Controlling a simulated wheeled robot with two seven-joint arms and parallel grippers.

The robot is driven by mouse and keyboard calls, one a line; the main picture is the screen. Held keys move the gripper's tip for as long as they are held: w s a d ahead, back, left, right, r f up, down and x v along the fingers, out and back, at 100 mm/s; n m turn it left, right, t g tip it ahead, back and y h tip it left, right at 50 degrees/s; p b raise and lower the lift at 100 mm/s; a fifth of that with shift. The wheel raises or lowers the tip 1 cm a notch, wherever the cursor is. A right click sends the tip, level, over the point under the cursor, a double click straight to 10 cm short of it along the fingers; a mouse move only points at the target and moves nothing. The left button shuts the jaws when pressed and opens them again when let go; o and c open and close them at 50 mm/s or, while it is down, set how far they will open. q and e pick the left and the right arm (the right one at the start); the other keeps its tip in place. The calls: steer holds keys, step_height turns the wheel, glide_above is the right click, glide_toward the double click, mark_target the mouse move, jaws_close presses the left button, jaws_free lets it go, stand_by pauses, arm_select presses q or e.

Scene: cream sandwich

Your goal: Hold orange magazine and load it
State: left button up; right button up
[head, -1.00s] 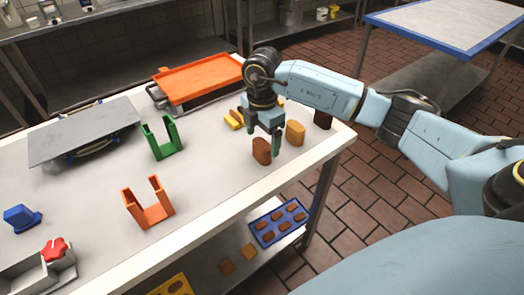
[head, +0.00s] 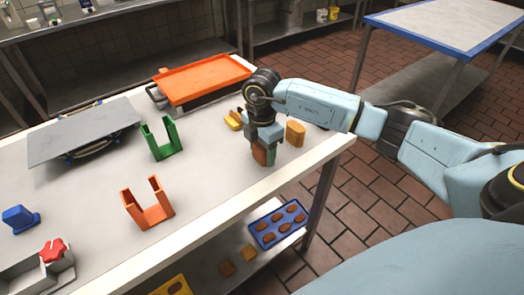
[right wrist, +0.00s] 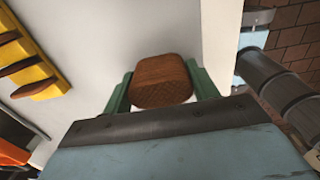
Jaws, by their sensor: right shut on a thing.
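The orange magazine (head: 152,212) is an open U-shaped holder standing upright on the table, left of my right gripper in the head view. It looks empty. My right gripper (head: 263,156) is low over the table near its front right edge, shut on a brown biscuit. In the right wrist view the brown biscuit (right wrist: 162,81) sits between the two green fingers. In the head view the fingers partly hide it. My left gripper is not in view.
A green magazine (head: 163,140) stands behind the orange one. A tan biscuit block (head: 296,132) stands right of my gripper. An orange tray (head: 200,80), a tilted grey plate (head: 85,132), a blue piece (head: 20,219) and a red knob (head: 53,250) are also on the table. Free tabletop lies between gripper and magazine.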

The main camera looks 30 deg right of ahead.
mark_target(259, 147)
step_height(259, 147, up, 10)
steer(key=shift+r+p, duration=0.1)
steer(key=shift+p, duration=0.3)
steer(key=n, duration=0.3)
steer(key=a+n, duration=0.1)
steer(key=n, duration=0.1)
steer(key=shift+s+n, duration=0.2)
steer(key=shift+n, duration=0.2)
steer(key=s+a+m, duration=0.2)
steer(key=a+m, duration=0.2)
steer(key=m, duration=0.8)
steer(key=s+a+m, duration=0.2)
steer(key=a+m, duration=0.2)
steer(key=m, duration=0.8)
steer(key=shift+s+r+m, duration=0.25)
steer(key=shift+s+m, duration=0.05)
steer(key=shift+s, duration=0.05)
